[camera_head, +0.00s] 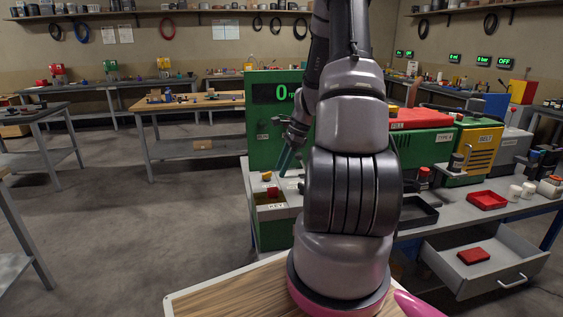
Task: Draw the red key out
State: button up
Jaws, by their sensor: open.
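A small red piece (272,192), which looks like the red key, sits at the front left of the green machine, just above a label (277,206) that seems to read KEY. How deep it sits is too small to tell. My gripper (287,165) hangs above and slightly to the right of the red piece, fingers pointing down, apart from it. It is open and I see nothing between its fingers. My arm hides part of the machine to the right of it.
A yellow-orange knob (266,176) stands close behind the red piece. The green panel (270,120) with a lit display rises behind my gripper. To the right are a red tray (487,200) and an open drawer (490,262). The floor at left is clear.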

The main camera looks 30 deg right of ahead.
aim_at(273, 188)
jog(key=x, duration=0.9)
jog(key=shift+d, duration=0.1)
grip_shut()
